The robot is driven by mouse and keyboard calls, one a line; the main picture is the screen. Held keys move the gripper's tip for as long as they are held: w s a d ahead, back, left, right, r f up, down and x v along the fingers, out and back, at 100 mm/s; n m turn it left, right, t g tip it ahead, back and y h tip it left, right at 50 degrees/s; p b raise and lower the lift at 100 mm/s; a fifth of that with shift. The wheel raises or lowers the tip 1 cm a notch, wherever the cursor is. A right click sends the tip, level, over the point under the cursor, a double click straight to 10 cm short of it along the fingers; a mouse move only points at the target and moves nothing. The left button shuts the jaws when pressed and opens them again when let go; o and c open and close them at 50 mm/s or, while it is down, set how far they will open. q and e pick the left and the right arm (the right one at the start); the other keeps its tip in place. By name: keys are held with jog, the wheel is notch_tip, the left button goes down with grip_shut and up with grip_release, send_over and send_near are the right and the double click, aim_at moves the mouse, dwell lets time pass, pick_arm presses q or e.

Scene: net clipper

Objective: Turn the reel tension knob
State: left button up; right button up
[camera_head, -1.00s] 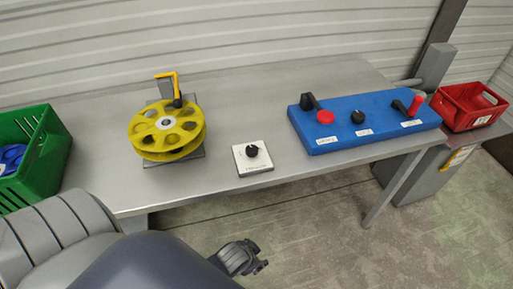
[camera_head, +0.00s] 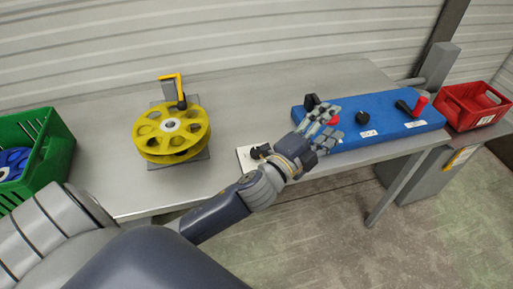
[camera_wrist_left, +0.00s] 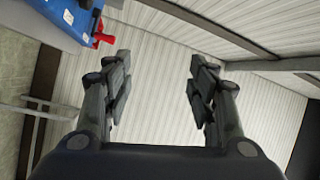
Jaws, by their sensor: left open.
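A small black knob (camera_head: 257,152) sits on a white plate (camera_head: 242,157) near the table's front edge, to the right of the yellow reel (camera_head: 171,134). My left wrist covers much of the plate and part of the knob. My left gripper (camera_head: 332,122) is open and empty, its fingers pointing right over the left part of the blue panel (camera_head: 395,124). In the left wrist view my left gripper (camera_wrist_left: 160,75) has its two fingers wide apart with only wall behind them. My right gripper is not in view.
The blue panel carries a black knob (camera_head: 362,117) and a red-handled lever (camera_head: 418,105). A green crate (camera_head: 58,150) stands at the left, a red crate (camera_head: 474,106) at the right. The grey table (camera_head: 245,105) is clear behind the plate.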

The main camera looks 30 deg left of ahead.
pick_arm(q)
jog(key=s+d+r+m+g+h, duration=0.25)
jog(key=d+m+g+h, duration=0.35)
jog(key=m, duration=0.7)
jog(key=s+d+r+m+g+h, duration=0.2)
jog(key=d+r+m+g+h, duration=0.2)
jog(key=d+m+h, duration=0.6)
jog(key=m+g+y, duration=0.8)
jog(key=m+y, duration=0.7)
jog(key=y, duration=0.5)
send_near(256, 150)
jog(key=f, duration=0.3)
jog(key=f+p, duration=0.1)
jog(key=f, duration=0.2)
jog(key=w+f+p, duration=0.1)
jog(key=f, duration=0.2)
jog(key=shift+f, duration=0.1)
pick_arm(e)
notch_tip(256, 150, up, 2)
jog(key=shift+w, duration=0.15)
